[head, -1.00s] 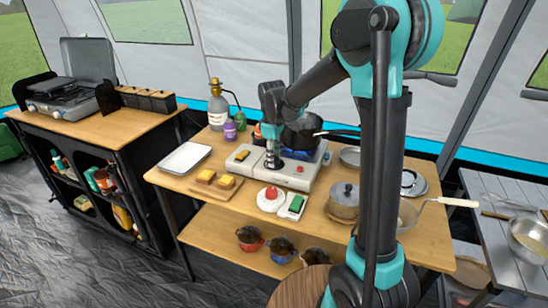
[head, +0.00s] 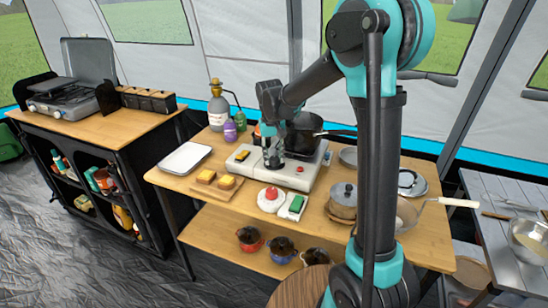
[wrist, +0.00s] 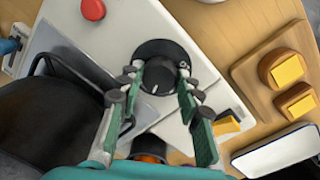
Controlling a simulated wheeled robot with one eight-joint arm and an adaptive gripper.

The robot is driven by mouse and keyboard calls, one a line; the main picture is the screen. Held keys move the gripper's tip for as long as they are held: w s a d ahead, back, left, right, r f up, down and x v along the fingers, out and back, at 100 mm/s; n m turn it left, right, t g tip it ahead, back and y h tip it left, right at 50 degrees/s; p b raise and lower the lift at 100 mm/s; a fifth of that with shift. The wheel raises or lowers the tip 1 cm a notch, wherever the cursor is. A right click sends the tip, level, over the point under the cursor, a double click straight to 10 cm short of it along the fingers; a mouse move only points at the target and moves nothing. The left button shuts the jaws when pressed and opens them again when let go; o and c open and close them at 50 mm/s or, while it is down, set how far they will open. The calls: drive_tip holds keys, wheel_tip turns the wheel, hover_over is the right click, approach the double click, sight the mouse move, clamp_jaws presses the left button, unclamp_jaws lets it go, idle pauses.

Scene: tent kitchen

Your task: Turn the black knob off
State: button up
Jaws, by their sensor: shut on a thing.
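The black knob (wrist: 161,75) sits on the front of the white stove (wrist: 150,25) in the wrist view. A short white mark on its face points down and slightly left in that picture. My gripper (wrist: 157,78) has a green-padded finger on each side of the knob and is shut on it. In the head view my gripper (head: 272,160) points down at the front of the stove (head: 310,175) and hides the knob. A red button (wrist: 93,9) and a yellow-topped switch (wrist: 228,126) are on the same panel.
A black pan (head: 305,125) sits on the stove behind my gripper. A wooden board with food (head: 217,184), a white tray (head: 185,158), and a lidded pot (head: 343,198) are around it. Bottles (head: 217,105) stand at the back left.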

sight(272, 158)
drive_tip(key=shift+m, duration=2.2)
drive_tip(key=o, duration=1.2)
drive_tip(key=shift+c, duration=0.2)
drive_tip(key=shift+r, duration=0.1)
wheel_tip(272, 158, up, 12)
drive_tip(key=shift+a, duration=0.35)
